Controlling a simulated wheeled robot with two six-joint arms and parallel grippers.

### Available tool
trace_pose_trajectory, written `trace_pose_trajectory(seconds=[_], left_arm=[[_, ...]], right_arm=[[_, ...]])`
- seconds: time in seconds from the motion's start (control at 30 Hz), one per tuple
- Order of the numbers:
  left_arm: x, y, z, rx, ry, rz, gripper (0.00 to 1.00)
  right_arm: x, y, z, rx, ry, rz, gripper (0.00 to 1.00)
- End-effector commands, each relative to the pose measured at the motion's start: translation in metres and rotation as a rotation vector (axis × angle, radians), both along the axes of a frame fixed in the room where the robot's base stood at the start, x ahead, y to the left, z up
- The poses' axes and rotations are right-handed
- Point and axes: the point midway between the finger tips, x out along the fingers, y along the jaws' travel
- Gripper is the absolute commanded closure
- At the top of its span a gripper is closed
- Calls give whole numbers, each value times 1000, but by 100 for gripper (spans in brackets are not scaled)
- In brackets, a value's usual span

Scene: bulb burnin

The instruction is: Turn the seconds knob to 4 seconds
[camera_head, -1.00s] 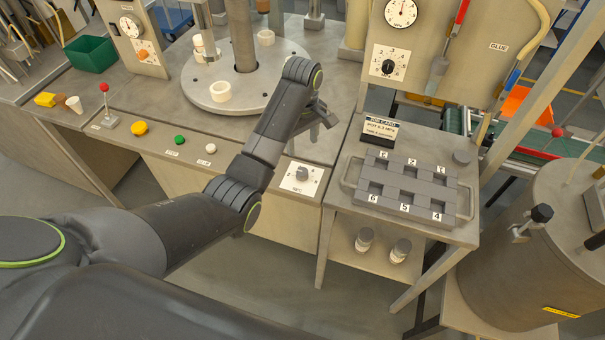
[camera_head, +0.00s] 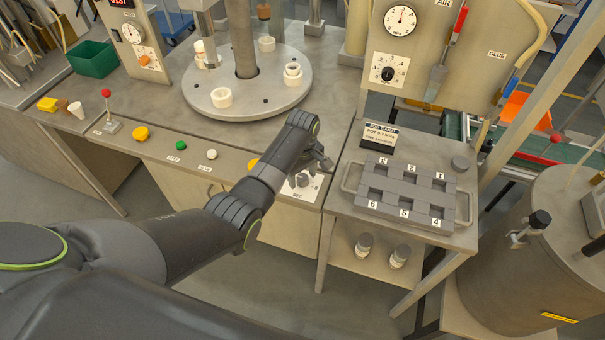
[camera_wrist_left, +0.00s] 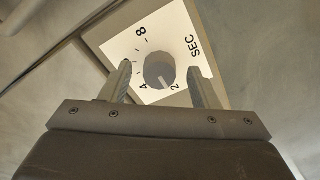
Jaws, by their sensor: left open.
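The seconds knob (camera_wrist_left: 160,71) is a grey round knob on a white plate marked SEC (camera_wrist_left: 193,45), with 8, 4 and 2 readable around it in the left wrist view. A pale mark on the knob faces the side between the 4 and the 2, nearer the 2. My left gripper (camera_wrist_left: 161,82) is open, with one finger on each side of the knob; I cannot tell whether they touch it. In the head view, the plate (camera_head: 313,190) is on the bench front, with the left gripper (camera_head: 311,174) right over it, partly hiding the knob. My right gripper is out of view.
Yellow, green and white buttons (camera_head: 211,154) sit left of the plate. A round turntable (camera_head: 247,105) with white rings stands behind. A grey numbered tray (camera_head: 405,190) and a job card (camera_head: 380,137) are on the stand to the right. Another dial knob (camera_head: 388,73) is on the upright panel.

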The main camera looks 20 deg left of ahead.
Motion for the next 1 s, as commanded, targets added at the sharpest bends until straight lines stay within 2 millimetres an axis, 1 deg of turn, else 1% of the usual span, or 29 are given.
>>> trace_pose_trajectory(seconds=[0.03,0.37,0.67,0.87,1.0], left_arm=[[0,0,0,0,0,0,44],[0,0,0,0,0,0,88],[0,0,2,0,1,-35,88],[0,0,3,0,2,-139,88],[0,0,4,1,2,-251,88]], right_arm=[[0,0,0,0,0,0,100],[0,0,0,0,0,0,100],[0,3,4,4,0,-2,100],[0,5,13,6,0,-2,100],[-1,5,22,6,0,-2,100]])
